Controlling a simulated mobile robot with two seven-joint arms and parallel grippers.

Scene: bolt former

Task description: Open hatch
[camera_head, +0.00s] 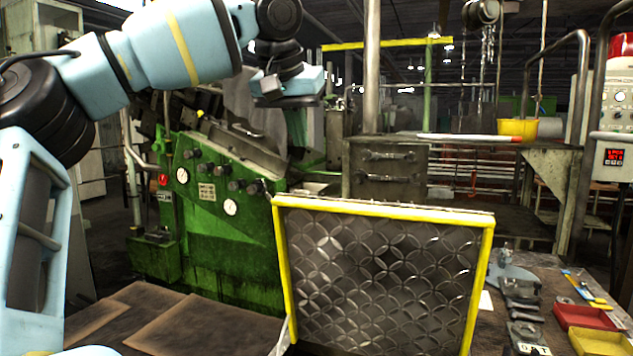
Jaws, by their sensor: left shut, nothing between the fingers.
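The hatch (380,280) is a dark metal panel with a raised curved pattern and a yellow frame. It stands up, close to upright, in the lower middle of the view. Its lower edge is cut off by the picture. My left gripper (287,101) is at the end of my light-blue arm, above the hatch's upper left corner in the picture and apart from it. It is shut and empty, with its fingers small and hard to make out. My right gripper is out of view.
A green machine (225,215) with dials and knobs stands behind and left of the hatch. A workbench (545,300) at the right holds tools, a red bin (585,317) and a yellow bin (598,343). A metal cabinet (387,170) stands behind.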

